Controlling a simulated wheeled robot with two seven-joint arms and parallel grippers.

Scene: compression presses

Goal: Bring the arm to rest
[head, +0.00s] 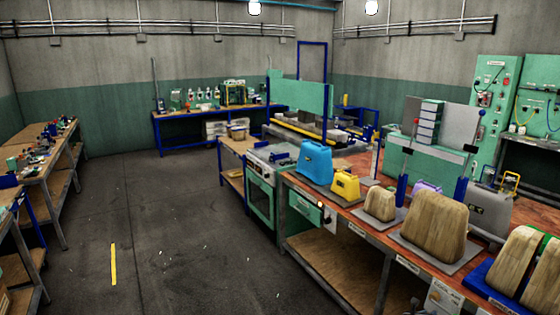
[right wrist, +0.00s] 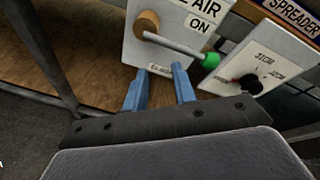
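My right gripper (right wrist: 160,73) shows in the right wrist view as two blue fingers with a clear gap between them. It is open with nothing between the fingers. The fingers point at the lower edge of a white air panel (right wrist: 140,53) marked "AIR" and "ON". I cannot tell whether they touch it. A lever (right wrist: 178,45) with a round brown hub and a green tip sits on that panel, above the fingers and apart from them. I cannot make out either gripper clearly in the head view. My left gripper is in neither view.
A grey switch panel (right wrist: 252,68) with a black knob stands right of the lever, under a "SPREADER" label (right wrist: 292,14). In the head view, a long bench (head: 352,219) carries wooden blocks (head: 434,228) and blue and yellow pieces. The floor (head: 180,220) at left is open.

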